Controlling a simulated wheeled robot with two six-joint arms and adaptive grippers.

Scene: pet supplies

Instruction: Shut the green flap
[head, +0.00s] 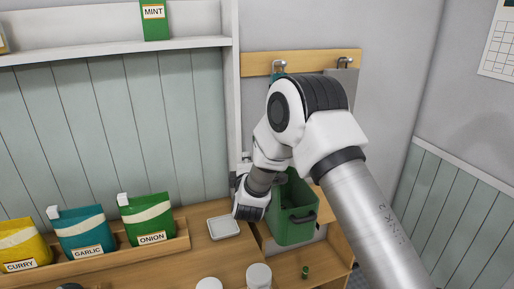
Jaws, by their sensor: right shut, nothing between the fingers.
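A green bin (293,228) with a dark handle on its front stands at the right end of the counter. Its top looks open and its inside is dark. My right arm crosses in front of its upper left part, so I cannot clearly make out a separate green flap. My right gripper (241,178) is small and partly hidden by its own wrist, just left of the bin by the white post. It is shut and holds nothing. I cannot tell whether it touches anything.
Yellow, teal and green pouches labelled CURRY, GARLIC and ONION (148,220) stand in a wooden rack at left. A pale square dish (224,227) lies left of the bin. White round lids (258,275) are at the front. A hook rail (310,62) is behind my arm.

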